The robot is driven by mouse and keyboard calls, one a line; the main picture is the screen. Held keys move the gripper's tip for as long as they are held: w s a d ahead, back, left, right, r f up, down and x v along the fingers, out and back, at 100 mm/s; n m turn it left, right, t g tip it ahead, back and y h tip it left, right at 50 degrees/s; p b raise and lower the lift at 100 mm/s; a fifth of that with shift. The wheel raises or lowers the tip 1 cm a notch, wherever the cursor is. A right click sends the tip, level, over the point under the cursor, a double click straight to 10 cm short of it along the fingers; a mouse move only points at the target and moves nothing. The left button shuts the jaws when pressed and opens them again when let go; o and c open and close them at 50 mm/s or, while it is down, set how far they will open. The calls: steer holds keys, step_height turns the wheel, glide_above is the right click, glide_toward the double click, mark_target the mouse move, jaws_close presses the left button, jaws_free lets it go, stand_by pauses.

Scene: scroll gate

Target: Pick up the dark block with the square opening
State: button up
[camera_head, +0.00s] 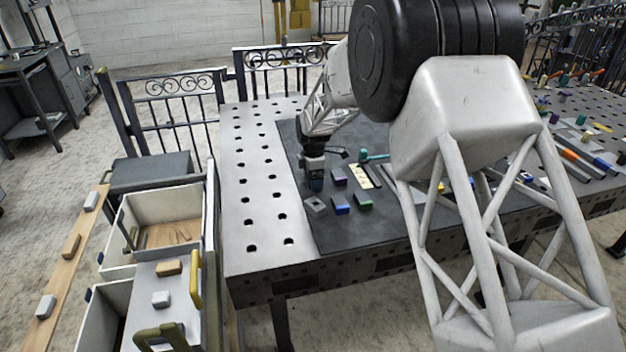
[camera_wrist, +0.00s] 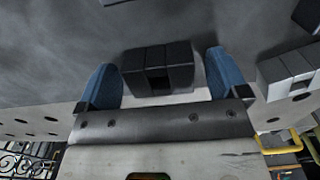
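The dark block (camera_wrist: 158,70) with a square opening in its side shows in the wrist view, between the two blue fingertips of my gripper (camera_wrist: 163,82). The fingers are spread apart, with a narrow gap visible on the block's right; at its left, I cannot tell whether finger and block touch. In the head view, my gripper (camera_head: 316,185) points down over the left part of the dark mat. I cannot make out the dark block there; the gripper seems to hide it.
A lighter grey block (camera_head: 315,206) with an opening lies just in front of my gripper. A purple block (camera_head: 339,176), a blue block (camera_head: 340,204) and a green block (camera_head: 363,201) lie to the right. The table's perforated left strip (camera_head: 255,200) is bare. Open drawers (camera_head: 165,215) stand left.

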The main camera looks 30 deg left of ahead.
steer(key=c, duration=1.2)
steer(key=shift+c, duration=0.2)
steer(key=shift+r, duration=0.25)
steer(key=shift+r, duration=0.9)
steer(key=shift+s+d+r, duration=0.2)
steer(key=shift+r, duration=0.55)
steer(key=s+d, duration=0.3)
steer(key=s+d+r, duration=0.1)
steer(key=s+d, duration=0.2)
steer(key=s, duration=0.1)
steer(key=s+d, duration=0.4)
steer(key=shift+s+d+r, duration=0.1)
steer(key=shift+s+r, duration=0.05)
steer(key=shift+s, duration=0.05)
